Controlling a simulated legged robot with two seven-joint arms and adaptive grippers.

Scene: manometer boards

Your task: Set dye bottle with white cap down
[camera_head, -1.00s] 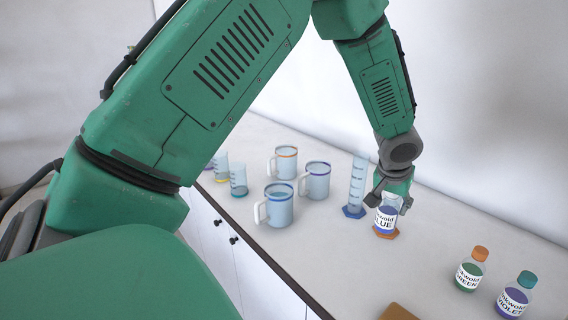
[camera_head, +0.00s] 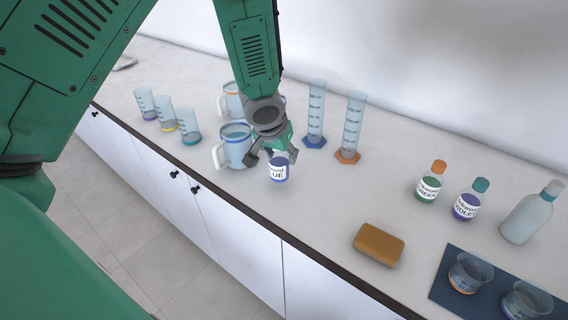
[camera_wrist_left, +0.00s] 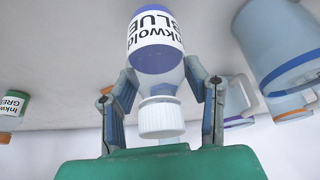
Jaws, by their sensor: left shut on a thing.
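The dye bottle with white cap (camera_head: 278,171) has a blue base band and a label reading BLUE. My left gripper (camera_head: 271,155) is shut on it from above, over the front of the counter beside a blue-rimmed mug (camera_head: 236,148). In the left wrist view the bottle (camera_wrist_left: 155,40) and its white cap (camera_wrist_left: 161,117) lie between the two fingers (camera_wrist_left: 162,85). The fingers flank its shoulder and neck. The bottle looks about upright; I cannot tell if its base touches the counter (camera_head: 310,215). My right gripper is not in view.
Graduated cylinders with blue (camera_head: 315,115) and orange (camera_head: 352,128) bases stand behind, right of the bottle. Small beakers (camera_head: 165,113) stand left. Green (camera_head: 429,185) and violet (camera_head: 468,203) dye bottles and a brown block (camera_head: 378,244) are to the right. The counter right of the held bottle is clear.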

